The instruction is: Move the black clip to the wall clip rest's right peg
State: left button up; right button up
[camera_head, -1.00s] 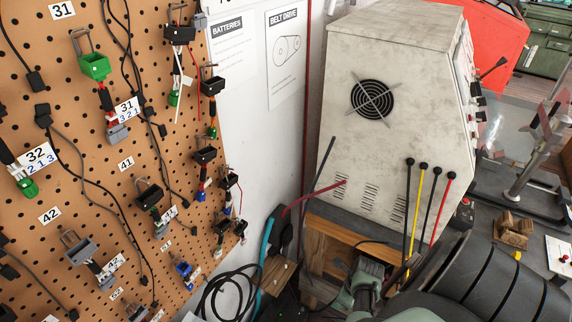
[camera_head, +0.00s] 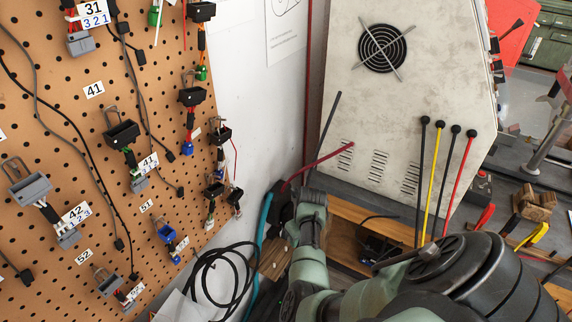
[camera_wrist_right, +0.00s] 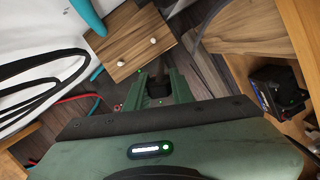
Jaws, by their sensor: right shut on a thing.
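My right gripper (camera_head: 308,208) reaches in low at the centre of the head view, in front of the wall corner. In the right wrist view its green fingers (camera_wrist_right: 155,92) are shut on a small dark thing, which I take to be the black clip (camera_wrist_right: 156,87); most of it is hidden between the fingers. The wooden block with two pale pegs, seemingly the clip rest (camera_wrist_right: 128,28), lies just beyond the fingertips, apart from the clip as far as I can tell. The block also shows in the head view (camera_head: 274,259), partly behind my arm. My left gripper is out of view.
A pegboard (camera_head: 70,150) with hanging connectors fills the left. A black cable coil (camera_head: 222,270) and teal hose (camera_head: 263,235) hang close by. The grey test machine (camera_head: 375,110) stands behind, with several coloured rods (camera_head: 436,180). A wooden shelf (camera_head: 350,262) is right of my gripper.

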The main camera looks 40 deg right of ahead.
jog(key=m+b, duration=0.1)
jog(key=b, duration=0.5)
send_over(286, 247)
jog(key=x, duration=0.2)
jog(key=b+x, duration=0.1)
jog(key=x, duration=0.1)
jog(key=shift+s+f, duration=0.1)
jog(key=shift+s, duration=0.3)
jog(key=shift+f+b, duration=0.5)
jog(key=shift+f, duration=0.1)
jog(key=shift+f, duration=0.1)
jog(key=shift+s+b+x, duration=0.2)
jog(key=shift+b+x, duration=0.6)
jog(key=shift+x, duration=0.2)
jog(key=o, duration=1)
